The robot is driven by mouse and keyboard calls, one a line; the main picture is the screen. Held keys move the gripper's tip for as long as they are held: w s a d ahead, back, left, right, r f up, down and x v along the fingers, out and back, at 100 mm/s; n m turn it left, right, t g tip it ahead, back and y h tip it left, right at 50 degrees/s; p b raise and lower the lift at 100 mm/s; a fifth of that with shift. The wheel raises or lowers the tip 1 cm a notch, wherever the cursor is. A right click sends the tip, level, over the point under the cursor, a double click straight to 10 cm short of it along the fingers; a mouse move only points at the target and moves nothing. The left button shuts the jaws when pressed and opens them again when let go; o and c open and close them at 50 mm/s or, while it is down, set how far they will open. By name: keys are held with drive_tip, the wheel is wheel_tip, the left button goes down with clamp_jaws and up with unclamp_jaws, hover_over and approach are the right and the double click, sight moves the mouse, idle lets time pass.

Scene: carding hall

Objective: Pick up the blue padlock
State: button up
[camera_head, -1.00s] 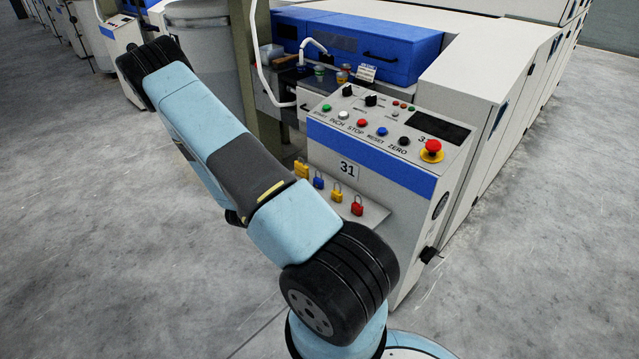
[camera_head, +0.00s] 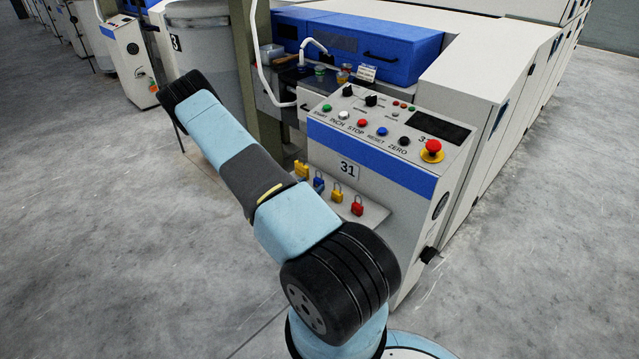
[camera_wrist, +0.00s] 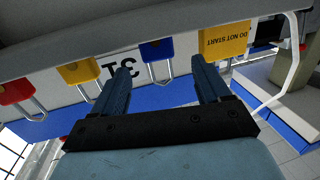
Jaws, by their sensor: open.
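The blue padlock (camera_head: 318,183) stands on a small shelf on the front of the cabinet marked 31, between yellow padlocks. It also shows in the wrist view (camera_wrist: 157,51), upside down, with its shackle pointing down in the picture. My gripper (camera_wrist: 165,78) is open in the wrist view. Its two dark fingers point toward the shelf, and the blue padlock appears in the gap between them, closer to the left finger. Nothing is held. In the head view my gripper is hidden behind my arm.
A yellow padlock (camera_wrist: 78,72) and a red padlock (camera_wrist: 15,90) are on one side. A larger yellow DO NOT START padlock (camera_wrist: 223,40) is on the other, near the right finger. The control cabinet (camera_head: 395,235) has buttons and a red emergency stop (camera_head: 432,148). Grey floor lies open on the left.

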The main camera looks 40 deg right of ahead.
sight(317, 182)
drive_tip(key=shift+f+x, duration=0.2)
drive_tip(key=shift+x, duration=1.25)
drive_tip(key=shift+f+x, duration=0.2)
drive_tip(key=shift+x, duration=1.2)
drive_tip(key=shift+c, duration=0.4)
drive_tip(key=shift+s, duration=0.1)
drive_tip(key=c, duration=1)
drive_tip(key=shift+r, duration=0.1)
